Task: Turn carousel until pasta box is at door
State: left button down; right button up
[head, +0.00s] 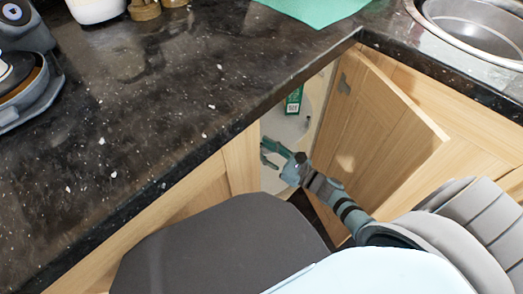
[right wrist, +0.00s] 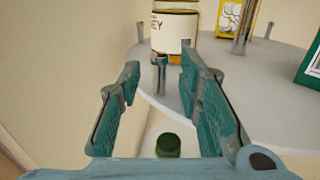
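The white-grey carousel (head: 287,127) shows inside the open corner cabinet; its shelf (right wrist: 268,115) fills much of the right wrist view. Small upright pegs stand along its rim, one peg (right wrist: 160,75) between my right fingertips. My right gripper (head: 267,153) reaches into the cabinet opening; in the right wrist view (right wrist: 160,68) its fingers are apart, with no visible grip on the peg. A green box (head: 294,101) stands on the carousel, partly cut off at the right of the wrist view (right wrist: 312,65). A yellow box (right wrist: 237,18) stands farther back. I cannot tell which is pasta. My left gripper is out of view.
A honey jar (right wrist: 174,30) stands just behind the peg. A green-topped item (right wrist: 168,145) sits lower down. The open wooden door (head: 385,140) is right of my arm, and the dark granite counter (head: 150,110) overhangs the opening at left.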

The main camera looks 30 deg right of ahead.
jog(key=shift+w+a, duration=0.1)
grip_shut()
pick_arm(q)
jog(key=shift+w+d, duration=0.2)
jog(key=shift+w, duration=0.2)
pick_arm(e)
jog(key=shift+a, duration=0.1)
